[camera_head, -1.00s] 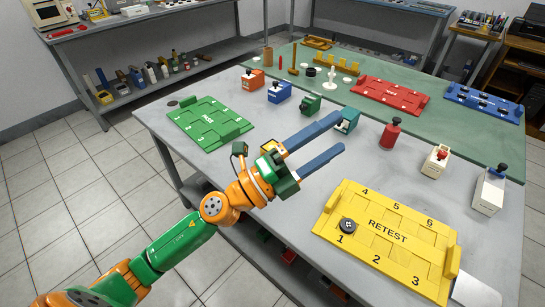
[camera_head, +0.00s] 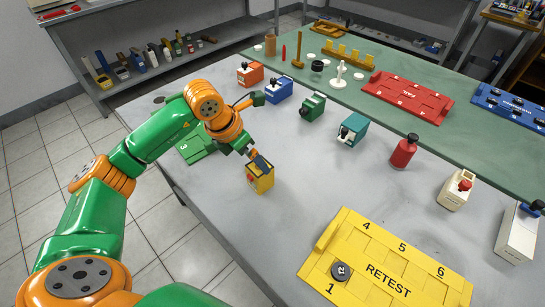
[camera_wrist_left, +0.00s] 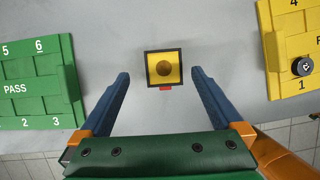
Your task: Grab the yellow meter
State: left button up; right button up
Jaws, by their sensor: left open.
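The yellow meter (camera_head: 261,178) is a small yellow box with dark edges, standing on the grey table. In the left wrist view its square yellow top (camera_wrist_left: 164,68) has a dark round spot, and a small red part shows at its near side. My left gripper (camera_head: 258,161) points down at the meter from above. The wrist view shows its two blue fingers (camera_wrist_left: 160,74) open, one to each side of the meter, with a gap on both sides. In the head view the hand partly covers the meter's back. My right gripper is not in view.
A green PASS tray (camera_wrist_left: 35,85) lies left of the meter, partly behind my arm in the head view. A yellow RETEST tray (camera_head: 405,262) holding a dark round dial lies to the right. Orange, blue, green and teal devices (camera_head: 352,130) stand behind. Table around the meter is clear.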

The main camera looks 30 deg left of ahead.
aim_at(257, 169)
pick_arm(q)
jog(key=shift+w+f, duration=0.2)
jog(key=shift+f, duration=0.05)
jog(key=f+p, duration=0.1)
jog(key=d+f, duration=0.1)
jog(key=f, duration=0.1)
jog(key=shift+s+f+p, duration=0.1)
jog(key=shift+s+p, duration=0.05)
jog(key=shift+p, duration=0.2)
jog(key=shift+x, duration=1.2)
jog(key=shift+w+a, duration=0.1)
jog(key=shift+w, duration=0.2)
jog(key=shift+s, duration=0.15)
jog(key=c, duration=1.5)
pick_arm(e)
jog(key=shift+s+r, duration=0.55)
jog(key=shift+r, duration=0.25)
